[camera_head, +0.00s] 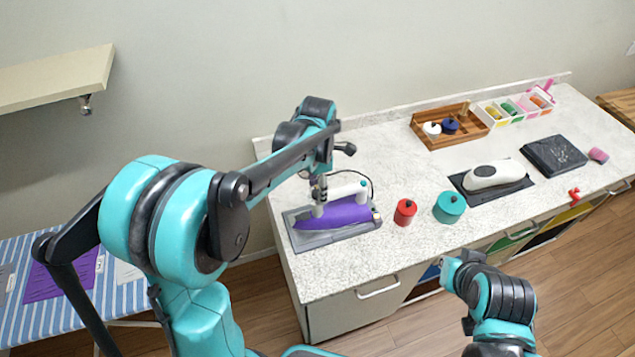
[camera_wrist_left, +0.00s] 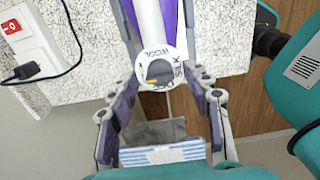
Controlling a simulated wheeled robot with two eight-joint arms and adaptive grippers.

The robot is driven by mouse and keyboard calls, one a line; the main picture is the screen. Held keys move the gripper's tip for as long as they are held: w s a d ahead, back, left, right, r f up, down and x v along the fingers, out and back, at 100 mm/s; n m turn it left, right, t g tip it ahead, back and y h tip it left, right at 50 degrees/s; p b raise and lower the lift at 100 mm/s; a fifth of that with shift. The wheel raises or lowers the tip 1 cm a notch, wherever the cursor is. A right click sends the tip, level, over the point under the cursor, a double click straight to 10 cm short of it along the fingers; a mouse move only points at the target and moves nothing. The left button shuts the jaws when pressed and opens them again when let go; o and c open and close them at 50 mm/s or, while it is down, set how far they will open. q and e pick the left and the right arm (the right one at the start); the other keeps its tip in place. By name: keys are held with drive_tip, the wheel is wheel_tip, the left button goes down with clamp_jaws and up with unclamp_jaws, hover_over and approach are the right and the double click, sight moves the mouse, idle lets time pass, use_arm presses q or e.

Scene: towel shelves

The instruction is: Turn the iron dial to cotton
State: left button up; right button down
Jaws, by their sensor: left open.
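The iron (camera_head: 346,212) has a purple body and a white handle and rests on a grey plate (camera_head: 300,243) at the left end of the counter. Its round white dial (camera_wrist_left: 159,68) shows in the left wrist view, with WOOL and SILK lettering and an orange mark at its lower left. The word COTTON cannot be read. My left gripper (camera_head: 318,203) is at the iron's handle in the head view. In the left wrist view its open fingers (camera_wrist_left: 162,90) lie on either side of the dial, with gaps visible. My right arm shows at lower right, but its fingers cannot be made out.
Red (camera_head: 405,212) and teal (camera_head: 449,207) canisters stand right of the iron. A white appliance (camera_head: 494,174) sits farther right on a dark mat. A wooden tray (camera_head: 428,139) is behind. A cord runs to a red-switched socket (camera_wrist_left: 28,40). A striped ironing board (camera_head: 125,300) is at left.

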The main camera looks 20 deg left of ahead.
use_arm(q)
wheel_tip(320, 180, up, 12)
idle(0.4)
idle(0.3)
drive_tip(key=s+a+f+m+t+b, duration=0.3)
drive_tip(key=s+f+m+t+b, duration=0.4)
drive_tip(key=m, duration=1.8)
drive_tip(key=s+f+b, duration=0.4)
drive_tip(key=s+f, duration=0.5)
drive_tip(key=f, duration=0.1)
drive_tip(key=shift+s+f, duration=0.2)
drive_tip(key=shift+s, duration=0.15)
